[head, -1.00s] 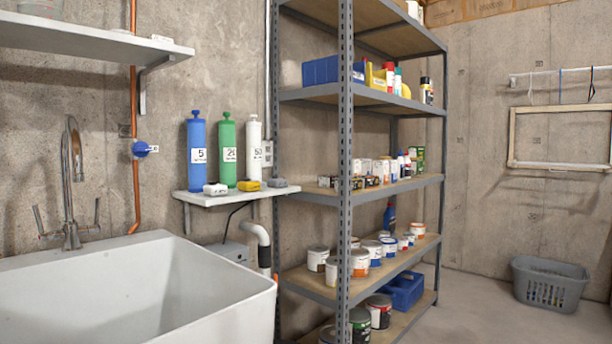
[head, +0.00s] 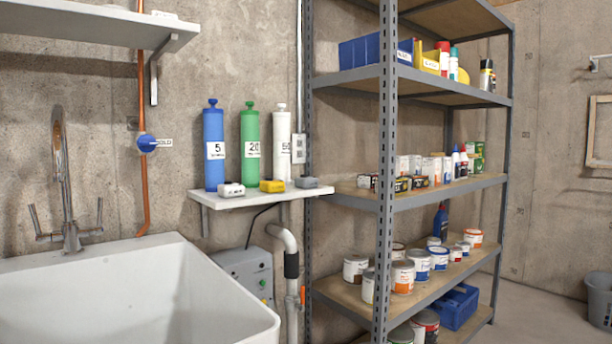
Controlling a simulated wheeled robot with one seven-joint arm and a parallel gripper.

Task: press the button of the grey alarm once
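A small grey alarm (head: 307,182) sits at the right end of a white wall shelf (head: 257,198), close to the metal rack's post. A yellow alarm (head: 272,186) and a white alarm (head: 231,190) sit to its left on the same shelf. Behind them stand a blue cylinder (head: 214,155), a green cylinder (head: 250,150) and a white cylinder (head: 281,155). The grey alarm's button is too small to make out. My gripper is not in view.
A white sink (head: 150,285) fills the lower left, with a tall tap (head: 66,190). A grey box (head: 247,275) and a pipe (head: 291,260) are below the shelf. A metal rack (head: 387,150) with cans stands on the right.

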